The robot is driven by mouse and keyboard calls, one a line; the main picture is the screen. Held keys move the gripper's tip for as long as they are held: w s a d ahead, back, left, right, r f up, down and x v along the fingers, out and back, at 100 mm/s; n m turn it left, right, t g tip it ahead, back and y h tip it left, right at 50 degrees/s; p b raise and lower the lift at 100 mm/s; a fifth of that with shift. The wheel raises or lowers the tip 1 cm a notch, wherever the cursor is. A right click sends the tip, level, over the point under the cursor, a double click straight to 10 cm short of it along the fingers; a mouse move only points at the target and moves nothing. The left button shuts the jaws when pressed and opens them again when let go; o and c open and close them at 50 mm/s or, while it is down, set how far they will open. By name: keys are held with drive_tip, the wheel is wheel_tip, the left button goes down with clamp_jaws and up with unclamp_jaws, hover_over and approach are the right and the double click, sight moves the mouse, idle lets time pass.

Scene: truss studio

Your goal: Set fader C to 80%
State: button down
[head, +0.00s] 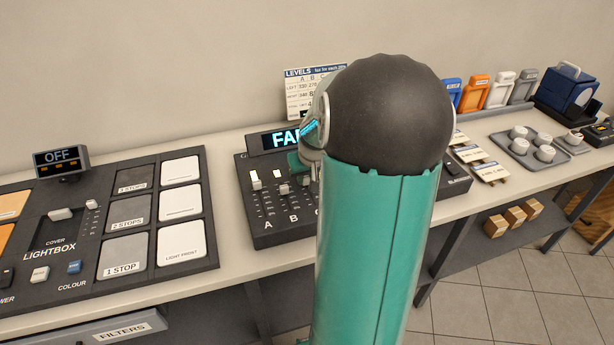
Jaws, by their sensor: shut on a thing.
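The fader console (246,212), a dark panel with tracks labelled A, B and C, stands on the bench in the middle. Fader A (254,181) has a pale cap high on its track. Fader B (283,188) has a darker cap around mid-track. My arm hides the right part of the console and much of track C. My gripper (302,168) shows only in part beside the arm, low over the upper part of track C. It is shut on the cap of fader C, which is mostly hidden, so its exact level cannot be read.
A display (274,140) behind the faders is partly covered. A LEVELS card (300,92) stands behind it, its right columns hidden. The lightbox panel (120,275) with its OFF display (61,159) lies left. Cards (490,171), a cup tray (515,150) and coloured holders (474,93) stand right.

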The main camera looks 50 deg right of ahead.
drive_tip(key=shift+w+d, duration=0.1)
drive_tip(key=shift+w, duration=0.05)
drive_tip(key=c, duration=1.2)
unclamp_jaws()
drive_tip(key=shift+c, duration=0.2)
drive_tip(key=v, duration=1.3)
drive_tip(key=shift+r, duration=0.3)
drive_tip(key=shift+s, duration=0.25)
